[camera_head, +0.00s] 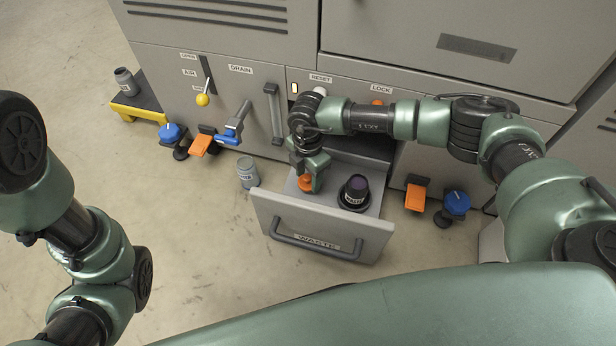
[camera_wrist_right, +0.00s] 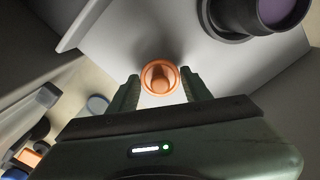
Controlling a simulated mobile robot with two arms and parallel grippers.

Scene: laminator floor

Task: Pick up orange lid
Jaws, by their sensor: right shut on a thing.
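The orange lid (camera_head: 305,182) is low inside the open waste drawer (camera_head: 322,236). In the right wrist view the round orange lid (camera_wrist_right: 160,77) sits between the two fingertips. My right gripper (camera_head: 311,178) reaches down into the drawer from above and is shut on the lid; the wrist view shows the same gripper (camera_wrist_right: 160,88) with a finger on each side of it. Whether the lid still touches the drawer floor is hard to tell. My left arm shows at the left, but its gripper is out of view.
A dark container with a purple top (camera_head: 356,190) stands in the drawer right of the lid. A grey jar (camera_head: 247,172) stands on the floor left of the drawer. Blue and orange pedals or knobs (camera_head: 416,197) flank the drawer. Another jar (camera_head: 126,82) stands on a yellow-edged step.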

